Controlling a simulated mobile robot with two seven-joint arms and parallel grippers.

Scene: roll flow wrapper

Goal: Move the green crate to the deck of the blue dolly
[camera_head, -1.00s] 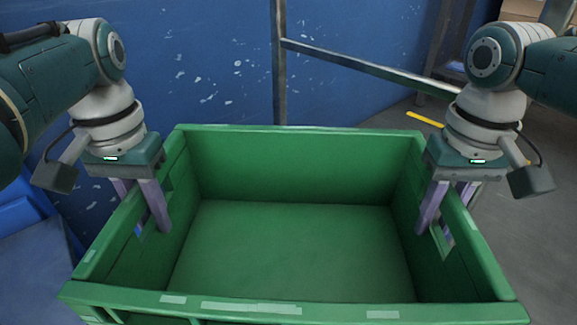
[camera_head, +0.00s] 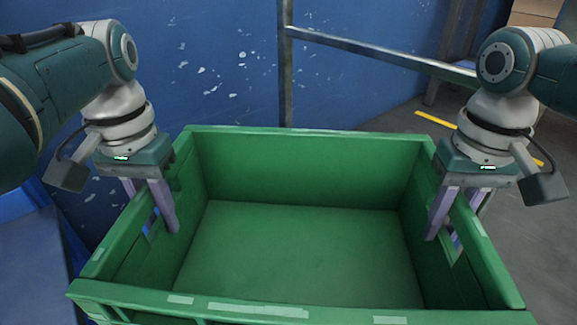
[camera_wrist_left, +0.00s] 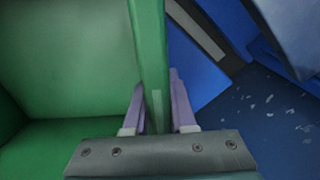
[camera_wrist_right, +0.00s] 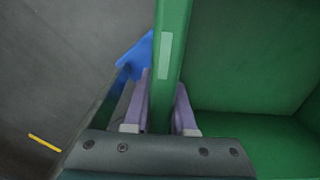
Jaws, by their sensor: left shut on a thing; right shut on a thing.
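The green crate (camera_head: 300,255) is empty and fills the lower middle of the head view. My left gripper (camera_head: 152,208) is shut on its left wall at the hand opening, one finger inside and one outside. The left wrist view shows this wall (camera_wrist_left: 150,60) between the fingers (camera_wrist_left: 157,105). My right gripper (camera_head: 455,215) is shut on the right wall in the same way. That wall (camera_wrist_right: 172,60) runs between the fingers (camera_wrist_right: 160,108) in the right wrist view. The crate's underside is hidden. A blue thing (camera_wrist_right: 138,55) shows beside and below the crate; I cannot tell whether it is the dolly.
A blue scuffed wall (camera_head: 230,60) stands behind the crate, with a metal post (camera_head: 286,70) and a slanting rail (camera_head: 385,55). Blue surfaces (camera_head: 30,250) lie at the lower left. Grey floor with a yellow line (camera_head: 435,119) is open at the right.

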